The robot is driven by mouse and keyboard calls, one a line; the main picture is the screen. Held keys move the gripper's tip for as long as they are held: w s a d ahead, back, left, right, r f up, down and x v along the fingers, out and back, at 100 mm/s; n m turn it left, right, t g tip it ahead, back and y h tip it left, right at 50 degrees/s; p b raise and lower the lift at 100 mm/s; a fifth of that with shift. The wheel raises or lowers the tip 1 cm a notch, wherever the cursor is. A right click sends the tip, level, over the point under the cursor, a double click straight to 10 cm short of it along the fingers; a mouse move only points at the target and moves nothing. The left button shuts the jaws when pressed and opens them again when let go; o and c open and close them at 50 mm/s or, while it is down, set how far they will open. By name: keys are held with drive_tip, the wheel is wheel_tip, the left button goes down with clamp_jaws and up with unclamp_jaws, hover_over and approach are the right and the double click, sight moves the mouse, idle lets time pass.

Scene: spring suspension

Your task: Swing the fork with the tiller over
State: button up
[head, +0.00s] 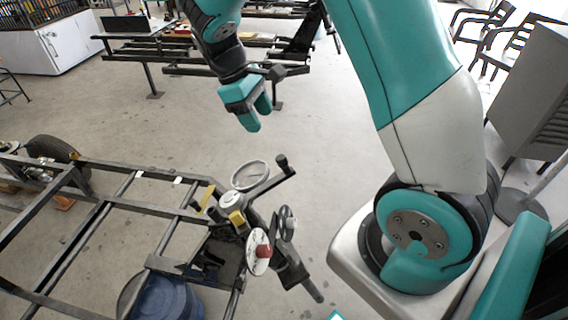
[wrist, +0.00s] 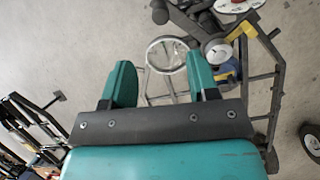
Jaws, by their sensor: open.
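The tiller is most likely the dark bar (head: 270,178) with an upright black knob (head: 282,160) at its end, reaching up and right from the hub at the right end of the metal frame. The fork is probably the dark part (head: 288,258) below it; I cannot clearly tell its shape. My gripper (head: 257,115) is open and empty, above and left of the knob in the head view and apart from it. In the wrist view my fingers (wrist: 160,62) are spread, with the knob (wrist: 160,12) beyond them near the top edge.
A ring-shaped wheel (head: 250,175) and a white disc with a red knob (head: 260,252) crowd the hub. The long metal frame (head: 140,207) extends left, with a blue drum (head: 165,298) below. A dark rack (head: 210,70) stands behind; the floor between is clear.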

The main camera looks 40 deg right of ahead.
sight(281, 157)
drive_tip(key=p+x, duration=0.2)
drive_tip(key=x, duration=1.3)
clamp_jaws()
